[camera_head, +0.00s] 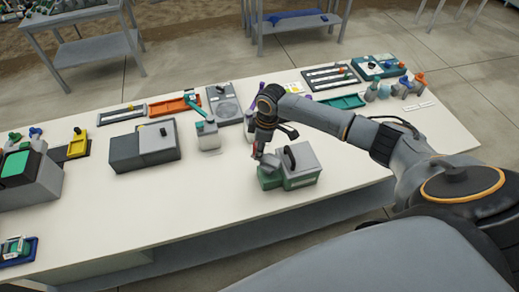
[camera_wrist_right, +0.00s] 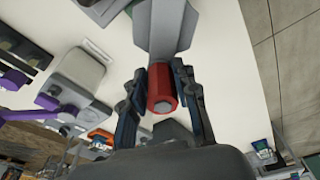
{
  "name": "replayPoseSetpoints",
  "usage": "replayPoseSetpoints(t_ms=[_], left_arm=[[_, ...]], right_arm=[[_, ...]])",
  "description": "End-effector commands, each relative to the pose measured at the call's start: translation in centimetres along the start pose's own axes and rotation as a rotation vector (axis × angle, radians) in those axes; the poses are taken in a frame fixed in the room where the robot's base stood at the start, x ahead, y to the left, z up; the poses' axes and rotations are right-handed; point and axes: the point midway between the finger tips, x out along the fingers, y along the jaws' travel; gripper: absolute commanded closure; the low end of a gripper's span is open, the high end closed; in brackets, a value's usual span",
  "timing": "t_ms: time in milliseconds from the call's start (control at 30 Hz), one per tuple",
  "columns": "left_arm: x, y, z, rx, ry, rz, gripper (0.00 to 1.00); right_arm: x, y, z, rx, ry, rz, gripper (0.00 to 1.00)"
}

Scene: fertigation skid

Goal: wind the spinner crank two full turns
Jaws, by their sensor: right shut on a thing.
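The green-and-grey box (camera_head: 302,178) stands near the front edge of the white table in the head view, with a dark handle-like part on top. My right gripper (camera_head: 259,152) reaches down to the left side of this box. In the right wrist view my right gripper (camera_wrist_right: 163,96) is shut on a red knob (camera_wrist_right: 162,82), with one dark finger on each side of it. A grey flat piece (camera_wrist_right: 165,28) extends beyond the knob; I cannot tell for sure whether it is the crank arm. My left gripper is not in view.
Trays (camera_head: 332,78) and small bottles line the back. The table (camera_head: 210,205) is bare in front and left of the green-and-grey box.

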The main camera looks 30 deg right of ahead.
Motion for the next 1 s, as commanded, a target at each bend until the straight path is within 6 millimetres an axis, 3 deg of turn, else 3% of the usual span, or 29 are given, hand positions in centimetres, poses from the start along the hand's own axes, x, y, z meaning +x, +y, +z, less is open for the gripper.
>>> replayPoseSetpoints(t_ms=[400,767,1000], left_arm=[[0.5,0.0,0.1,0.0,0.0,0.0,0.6],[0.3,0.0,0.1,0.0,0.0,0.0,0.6],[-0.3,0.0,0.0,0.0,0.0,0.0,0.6]], right_arm=[[-0.4,2.3,1.2,0.001,0.004,0.005,0.89],[-0.7,2.5,1.4,0.002,0.006,0.009,0.89],[-1.2,3.0,3.1,0.002,0.004,0.009,0.89]])
